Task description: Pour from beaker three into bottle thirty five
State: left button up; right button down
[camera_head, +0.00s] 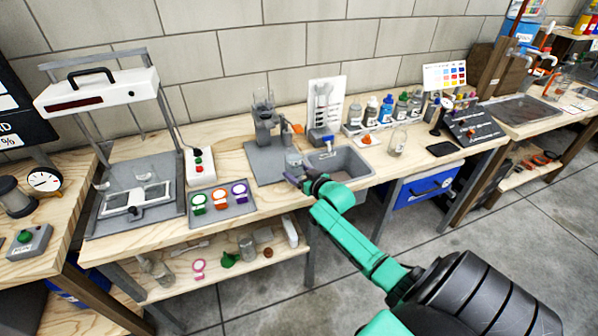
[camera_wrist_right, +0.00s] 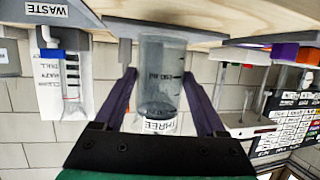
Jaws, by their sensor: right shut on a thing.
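My right gripper (camera_head: 299,176) reaches in over the bench's front edge, just left of the sink. It is shut on a clear glass beaker (camera_head: 293,158) by the grey stand's base. In the right wrist view, which is upside down, the beaker (camera_wrist_right: 162,75) sits between the two dark fingers of the gripper (camera_wrist_right: 159,82). A white label on it reads THREE. I cannot tell how much liquid it holds. A clear glass bottle (camera_head: 397,142) stands right of the sink; its label is unreadable, so I cannot tell if it is bottle thirty five. My left gripper is out of view.
The grey sink (camera_head: 350,160) lies right of the gripper. A grey stand (camera_head: 264,130) with glassware is behind it. A tray (camera_head: 218,203) with coloured round items is left. Several small bottles (camera_head: 386,108) line the back right. A part labelled WASTE (camera_wrist_right: 48,9) shows in the wrist view.

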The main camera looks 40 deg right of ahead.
aim_at(398, 140)
jog(key=k, duration=0.4)
jog(key=l, duration=2.15)
jog(key=i+u, duration=0.05)
